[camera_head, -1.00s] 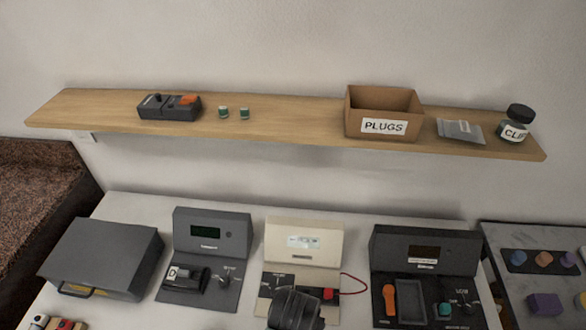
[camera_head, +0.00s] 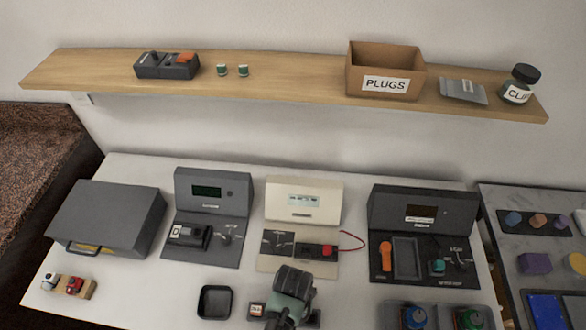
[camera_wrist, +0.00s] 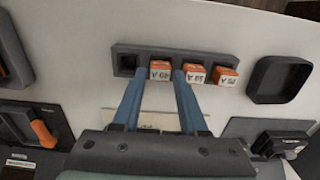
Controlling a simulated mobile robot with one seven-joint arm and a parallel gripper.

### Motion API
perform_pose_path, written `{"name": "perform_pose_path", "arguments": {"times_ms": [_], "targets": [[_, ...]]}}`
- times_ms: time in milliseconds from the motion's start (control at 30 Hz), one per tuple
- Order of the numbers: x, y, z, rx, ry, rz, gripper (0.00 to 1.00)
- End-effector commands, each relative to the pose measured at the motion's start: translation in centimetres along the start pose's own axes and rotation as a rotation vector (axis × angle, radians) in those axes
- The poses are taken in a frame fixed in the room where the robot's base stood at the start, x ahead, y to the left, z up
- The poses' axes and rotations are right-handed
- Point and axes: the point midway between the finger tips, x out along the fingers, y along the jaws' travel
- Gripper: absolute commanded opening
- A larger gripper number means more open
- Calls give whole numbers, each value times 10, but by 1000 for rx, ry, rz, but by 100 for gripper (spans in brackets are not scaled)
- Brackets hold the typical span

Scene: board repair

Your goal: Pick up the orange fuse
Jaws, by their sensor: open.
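In the wrist view, three orange fuses with white labels stand in a dark rack (camera_wrist: 145,50): a left fuse (camera_wrist: 160,70), a middle fuse (camera_wrist: 195,73) and a right fuse (camera_wrist: 227,76). The rack's leftmost slot is empty. My gripper (camera_wrist: 160,76) is open, its blue fingers reaching toward the rack on either side of the left fuse; whether they touch it is unclear. In the head view, my gripper (camera_head: 288,312) is at the bottom centre, hiding most of the rack; one fuse (camera_head: 257,309) shows beside it.
An empty black tray (camera_head: 215,302) lies beside the rack. Behind stand a grey case (camera_head: 110,220), a cream instrument (camera_head: 303,205) and dark instruments. A shelf (camera_head: 300,80) above holds a PLUGS box (camera_head: 385,70). Some white tabletop is clear near the tray.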

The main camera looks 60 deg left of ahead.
Motion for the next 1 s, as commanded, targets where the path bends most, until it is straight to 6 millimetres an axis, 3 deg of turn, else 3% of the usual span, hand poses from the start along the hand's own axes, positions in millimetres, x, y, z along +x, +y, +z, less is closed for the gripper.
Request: {"name": "perform_pose_path", "arguments": {"times_ms": [133,400,633,1000], "targets": [[13,0,1,0,-1,-1,42],[14,0,0,0,0,0,42],[14,0,0,0,0,0,1],[14,0,0,0,0,0,0]]}}
